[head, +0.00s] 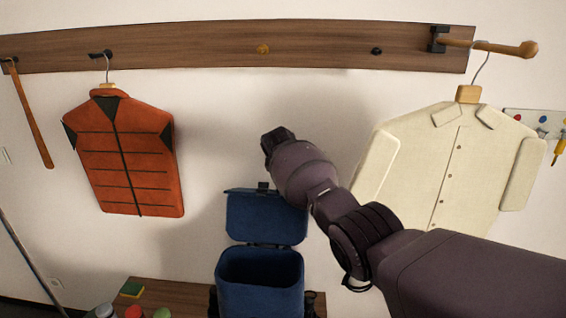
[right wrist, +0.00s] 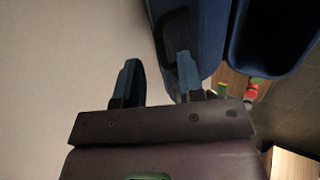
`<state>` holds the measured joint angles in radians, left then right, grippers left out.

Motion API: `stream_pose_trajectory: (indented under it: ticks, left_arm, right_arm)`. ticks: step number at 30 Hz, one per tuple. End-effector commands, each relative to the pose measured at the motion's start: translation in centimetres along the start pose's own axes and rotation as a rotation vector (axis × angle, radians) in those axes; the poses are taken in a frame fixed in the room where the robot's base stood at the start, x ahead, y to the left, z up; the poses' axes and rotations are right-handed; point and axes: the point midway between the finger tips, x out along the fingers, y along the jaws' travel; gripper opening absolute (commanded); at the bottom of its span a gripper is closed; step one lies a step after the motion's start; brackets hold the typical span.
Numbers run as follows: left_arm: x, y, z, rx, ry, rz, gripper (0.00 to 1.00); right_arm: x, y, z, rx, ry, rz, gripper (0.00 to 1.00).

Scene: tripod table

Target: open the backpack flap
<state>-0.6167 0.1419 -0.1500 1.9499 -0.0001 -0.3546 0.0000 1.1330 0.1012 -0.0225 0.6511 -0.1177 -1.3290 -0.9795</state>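The blue backpack (head: 260,295) stands upright on a wooden surface in the head view, with its top opening showing. Its flap (head: 265,218) is raised behind the opening, up against the wall side. In the right wrist view the flap (right wrist: 208,35) shows with a dark handle loop, beside the backpack's open top (right wrist: 275,25). My right gripper (head: 276,138) is above the flap in the head view. In the right wrist view its two fingers (right wrist: 158,80) are apart, with nothing visibly held between them. My left gripper is in neither view.
An orange vest (head: 125,155) hangs at the left and a cream shirt (head: 440,160) at the right, both near the wall rack (head: 200,42). The wooden bench (head: 180,292) holds a sponge (head: 132,289) and several small items. The wall between the garments is bare.

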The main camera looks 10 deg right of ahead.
Motion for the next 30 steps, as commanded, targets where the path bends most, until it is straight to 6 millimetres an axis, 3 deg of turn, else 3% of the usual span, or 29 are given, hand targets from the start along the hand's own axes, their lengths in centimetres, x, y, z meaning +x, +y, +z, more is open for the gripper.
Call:
stream_pose_trajectory:
  ticks: [15,30]
  left_arm:
    - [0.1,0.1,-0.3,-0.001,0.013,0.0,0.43]
    - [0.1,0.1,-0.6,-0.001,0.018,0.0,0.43]
  right_arm:
    - [-5.5,0.0,0.0,0.001,0.002,0.003,0.35]
    - [-6.4,0.0,0.0,0.002,0.001,0.001,0.35]
